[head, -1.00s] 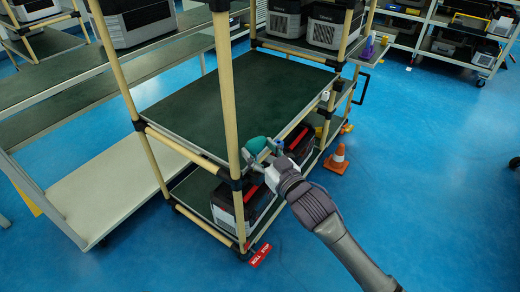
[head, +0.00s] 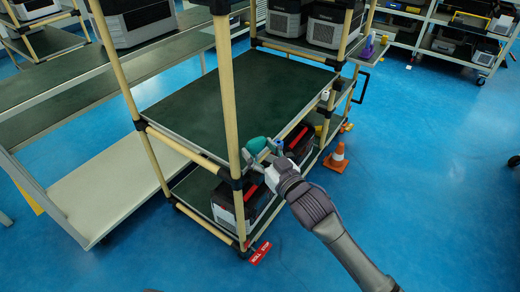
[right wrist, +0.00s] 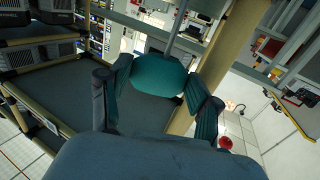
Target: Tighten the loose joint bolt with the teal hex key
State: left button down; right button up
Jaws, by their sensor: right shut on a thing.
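My right gripper (head: 262,154) is shut on the teal hex key (head: 255,146), beside the front post of the rack (head: 228,105). In the right wrist view the hex key's rounded teal handle (right wrist: 158,76) sits between both fingers of the gripper (right wrist: 158,88). Its thin grey shaft points up, away from the gripper, and its tip is out of that view. A black joint (head: 233,181) clamps the front post near the hex key. The loose bolt cannot be made out in either view. My left gripper is not in view.
The rack's green middle shelf (head: 230,100) is bare. Black-and-red cases (head: 228,205) stand on its lower shelf. An orange cone (head: 337,158) stands at right on open blue floor. A long bench (head: 105,195) is at left.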

jog(key=shift+f+b, duration=0.5)
jog(key=shift+f, duration=0.4)
jog(key=o, duration=1.6)
jog(key=shift+s, duration=0.1)
